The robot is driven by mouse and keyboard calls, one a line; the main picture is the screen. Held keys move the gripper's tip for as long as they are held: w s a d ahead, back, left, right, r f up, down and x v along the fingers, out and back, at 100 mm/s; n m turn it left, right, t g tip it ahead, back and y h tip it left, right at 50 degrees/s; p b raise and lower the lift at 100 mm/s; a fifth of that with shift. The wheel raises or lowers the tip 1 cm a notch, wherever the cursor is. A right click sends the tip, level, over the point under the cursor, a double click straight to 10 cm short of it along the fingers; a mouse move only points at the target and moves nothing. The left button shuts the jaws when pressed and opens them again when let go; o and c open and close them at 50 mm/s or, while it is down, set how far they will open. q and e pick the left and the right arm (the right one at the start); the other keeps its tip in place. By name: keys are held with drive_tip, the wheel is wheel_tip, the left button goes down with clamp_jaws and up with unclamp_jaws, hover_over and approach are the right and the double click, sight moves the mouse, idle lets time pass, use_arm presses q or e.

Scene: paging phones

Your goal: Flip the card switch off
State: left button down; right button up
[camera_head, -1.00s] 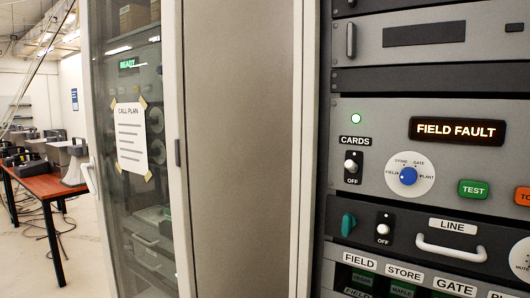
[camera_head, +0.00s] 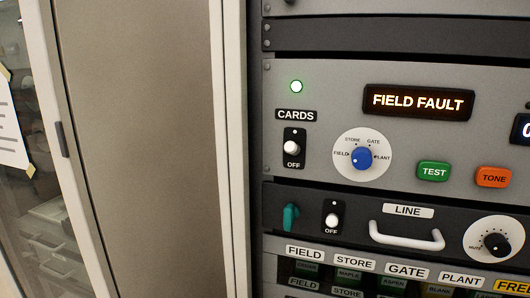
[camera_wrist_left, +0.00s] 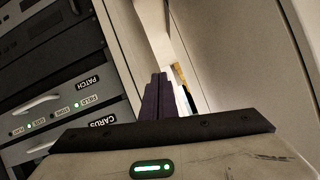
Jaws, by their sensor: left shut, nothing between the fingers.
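The card switch (camera_head: 292,147) is a small white toggle on a black plate with OFF printed at its lower end, under the CARDS label (camera_head: 296,115) in the head view. Its knob sits around the middle of the plate, above the word OFF. A green lamp (camera_head: 296,87) glows above the label. My left gripper (camera_wrist_left: 160,78) shows only in the left wrist view, its dark fingers shut together with nothing between them, apart from any surface. The card switch cannot be made out in the wrist view. My right gripper is not in view.
A FIELD FAULT display (camera_head: 416,102), a blue selector knob (camera_head: 362,158), a green TEST button (camera_head: 434,172) and an orange TONE button (camera_head: 494,177) are on the same panel. Below are a LINE switch (camera_head: 331,220) and a white handle (camera_head: 406,236). A tall cabinet door stands left.

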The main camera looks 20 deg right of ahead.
use_arm(q)
drive_tip(key=d+r+m, duration=0.2)
drive_tip(key=r, duration=0.5)
drive_tip(key=s+d+r+m+t+h+p, duration=0.1)
drive_tip(key=d+r+m, duration=0.1)
drive_tip(key=r, duration=0.5)
drive_tip(key=d+r+m, duration=0.2)
drive_tip(key=r, duration=0.5)
drive_tip(key=shift+s+d+r+m+h, duration=0.2)
drive_tip(key=shift+d+r+m+h, duration=0.1)
drive_tip(key=shift+d+m+h, duration=0.1)
drive_tip(key=m+t+h+p, duration=0.2)
drive_tip(key=m+t, duration=0.1)
drive_tip(key=m, duration=0.6)
approach(290, 145)
drive_tip(key=r, duration=0.2)
drive_tip(key=shift+x, duration=4.7)
drive_tip(key=shift+f+b, duration=0.3)
drive_tip(key=shift+f, duration=0.05)
drive_tip(key=shift+f+b, duration=0.5)
drive_tip(key=shift+f, duration=0.15)
drive_tip(key=shift+r+p, duration=0.7)
drive_tip(key=shift+r, duration=0.05)
